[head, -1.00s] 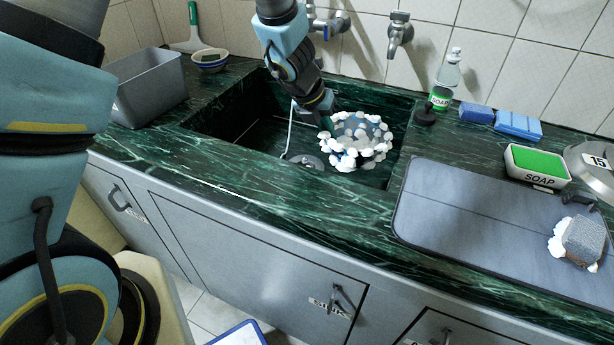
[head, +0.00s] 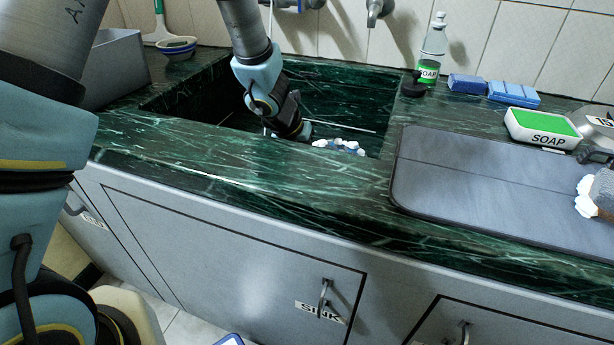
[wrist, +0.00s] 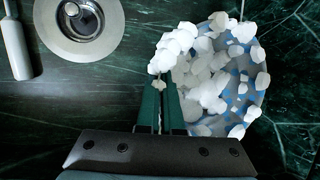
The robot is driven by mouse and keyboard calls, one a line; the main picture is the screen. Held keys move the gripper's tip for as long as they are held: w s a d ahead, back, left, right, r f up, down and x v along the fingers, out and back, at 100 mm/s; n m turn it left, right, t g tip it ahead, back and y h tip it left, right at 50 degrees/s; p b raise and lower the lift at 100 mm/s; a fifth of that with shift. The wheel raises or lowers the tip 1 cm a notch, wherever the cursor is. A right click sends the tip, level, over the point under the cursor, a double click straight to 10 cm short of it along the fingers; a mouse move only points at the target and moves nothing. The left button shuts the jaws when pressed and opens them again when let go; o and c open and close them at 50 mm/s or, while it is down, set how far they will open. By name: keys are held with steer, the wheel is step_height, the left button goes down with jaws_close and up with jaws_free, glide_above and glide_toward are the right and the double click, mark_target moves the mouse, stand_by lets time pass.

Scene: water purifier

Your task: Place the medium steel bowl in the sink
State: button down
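The bowl (wrist: 243,95) is pale with blue patches and thickly dotted with white foam, so its steel is hard to make out. In the head view only its foamy rim (head: 340,146) shows above the front edge of the sink (head: 345,100). My gripper (head: 303,132) reaches down into the sink at the bowl's left side. In the wrist view my gripper's two green fingers (wrist: 161,92) are close together at the bowl's left rim, pinching it. The bowl looks tilted there. Whether it touches the sink floor is hidden.
The round drain (wrist: 80,25) lies left of the bowl. The sink's front edge stands close before my gripper. A soap bottle (head: 432,50), blue sponges (head: 512,93), a soap tray (head: 541,128) and a dark board (head: 480,180) sit right of the sink.

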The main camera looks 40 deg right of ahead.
step_height(320, 180, down, 4)
steer(key=shift+r+b, duration=0.15)
steer(key=shift+b, duration=0.8)
steer(key=shift+r, duration=0.1)
steer(key=c, duration=1.1)
jaws_free()
steer(key=shift+r, duration=0.15)
steer(key=p+v, duration=0.3)
steer(key=v, duration=0.4)
steer(key=shift+a+r, duration=0.1)
